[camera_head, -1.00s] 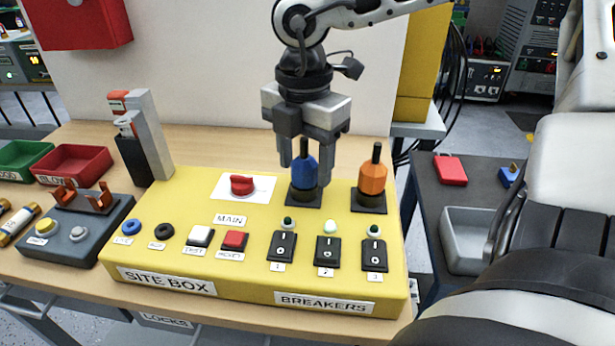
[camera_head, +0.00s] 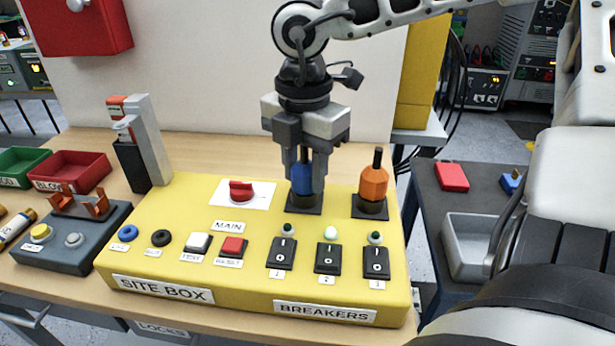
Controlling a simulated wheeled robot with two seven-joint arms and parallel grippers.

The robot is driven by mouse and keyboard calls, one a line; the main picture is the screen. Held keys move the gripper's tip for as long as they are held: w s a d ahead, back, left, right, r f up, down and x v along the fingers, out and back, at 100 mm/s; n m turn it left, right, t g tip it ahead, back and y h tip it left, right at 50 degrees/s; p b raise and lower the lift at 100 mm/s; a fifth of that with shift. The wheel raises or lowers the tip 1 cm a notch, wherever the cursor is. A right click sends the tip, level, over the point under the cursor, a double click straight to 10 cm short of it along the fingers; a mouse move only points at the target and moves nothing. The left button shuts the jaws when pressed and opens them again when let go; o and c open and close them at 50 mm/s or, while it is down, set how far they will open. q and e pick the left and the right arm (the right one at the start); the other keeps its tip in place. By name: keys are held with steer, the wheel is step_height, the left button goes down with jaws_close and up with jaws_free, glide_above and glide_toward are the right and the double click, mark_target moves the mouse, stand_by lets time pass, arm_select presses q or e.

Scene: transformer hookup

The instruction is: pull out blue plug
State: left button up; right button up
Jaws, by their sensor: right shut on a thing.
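The blue plug (camera_head: 301,180) stands upright in its dark square socket on the yellow site box (camera_head: 190,225). My right gripper (camera_head: 304,188) points straight down over it, its fingers on both sides of the plug and shut on it. The fingers and palm hide much of the plug, including most of its black top. The plug's base still meets the socket, as far as I can tell. My left gripper is not in view.
An orange plug (camera_head: 374,183) stands in a socket close to the right. A red main switch (camera_head: 240,190) is to the left. Breakers (camera_head: 328,256) and buttons line the front. A grey upright post device (camera_head: 147,140) stands at the back left.

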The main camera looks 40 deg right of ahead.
mark_target(304, 148)
steer(key=shift+w+r, duration=0.1)
steer(key=shift+r, duration=0.15)
steer(key=shift+r, duration=0.35)
steer(key=shift+r+p, duration=0.5)
steer(key=shift+r, duration=0.6)
steer(key=shift+r+p, duration=1.3)
steer(key=shift+r, duration=1.25)
steer(key=shift+f, duration=0.15)
